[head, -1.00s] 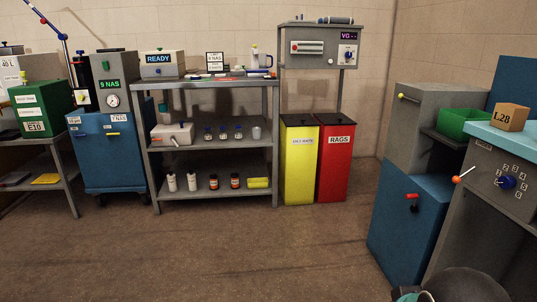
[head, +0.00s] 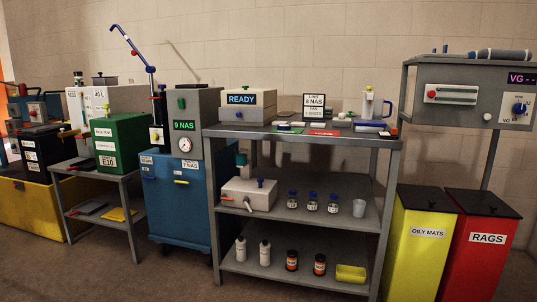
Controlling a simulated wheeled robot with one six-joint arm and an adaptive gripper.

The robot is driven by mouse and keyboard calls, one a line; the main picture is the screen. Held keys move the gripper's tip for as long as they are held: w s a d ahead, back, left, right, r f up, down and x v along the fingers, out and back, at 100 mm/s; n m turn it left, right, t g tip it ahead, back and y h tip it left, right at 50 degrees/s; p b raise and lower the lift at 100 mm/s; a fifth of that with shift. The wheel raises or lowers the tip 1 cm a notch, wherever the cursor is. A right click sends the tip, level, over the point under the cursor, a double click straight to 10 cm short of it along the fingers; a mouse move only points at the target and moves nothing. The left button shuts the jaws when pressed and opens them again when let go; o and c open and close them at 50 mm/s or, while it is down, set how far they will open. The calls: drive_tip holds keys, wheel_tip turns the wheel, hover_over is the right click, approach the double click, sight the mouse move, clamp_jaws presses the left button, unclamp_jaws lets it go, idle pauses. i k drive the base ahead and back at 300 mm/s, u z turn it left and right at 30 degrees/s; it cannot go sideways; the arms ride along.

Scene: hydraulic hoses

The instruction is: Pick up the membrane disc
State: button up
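I cannot single out the membrane disc with certainty. My gripper is not in view.
A READY box (head: 244,104), a sign and a white jug (head: 368,106) stand on the shelf top. A blue cart (head: 178,205) stands left of the shelf. Yellow (head: 424,235) and red bins (head: 483,240) stand right. Some floor shows at the lower left.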

sight(283, 126)
drive_tip(key=u, duration=0.4)
drive_tip(key=i, duration=1.7)
drive_tip(key=u, duration=0.4)
